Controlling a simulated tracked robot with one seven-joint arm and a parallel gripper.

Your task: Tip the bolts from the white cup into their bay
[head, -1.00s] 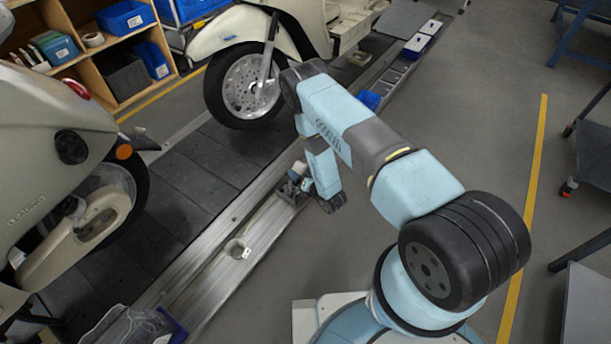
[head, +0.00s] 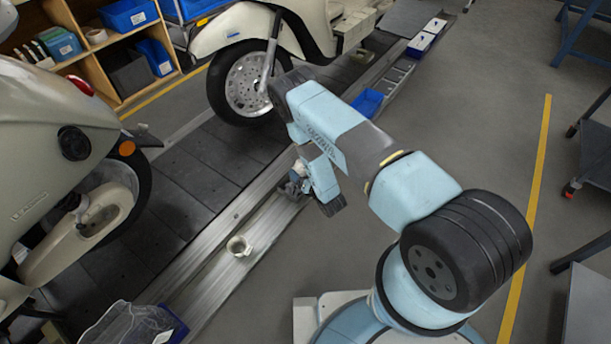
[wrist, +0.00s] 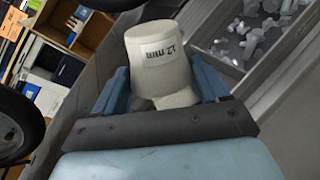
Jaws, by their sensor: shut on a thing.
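My gripper (head: 303,180) is shut on a white cup (wrist: 163,62) marked "12 mm". In the wrist view the cup sits between my blue fingers, and its mouth and contents cannot be made out. In the head view the cup (head: 299,168) is small and partly hidden by the gripper, beside the conveyor's metal edge rail. In the wrist view, loose grey bolts (wrist: 245,42) lie in a grey compartment tray (wrist: 228,72) to the upper right of the cup. I cannot tell whether the cup is over a compartment.
A small pale round fitting (head: 239,246) stands on the metal rail (head: 205,290). A blue bin (head: 368,102) sits farther along it. Cream scooters (head: 45,150) stand on the slats.

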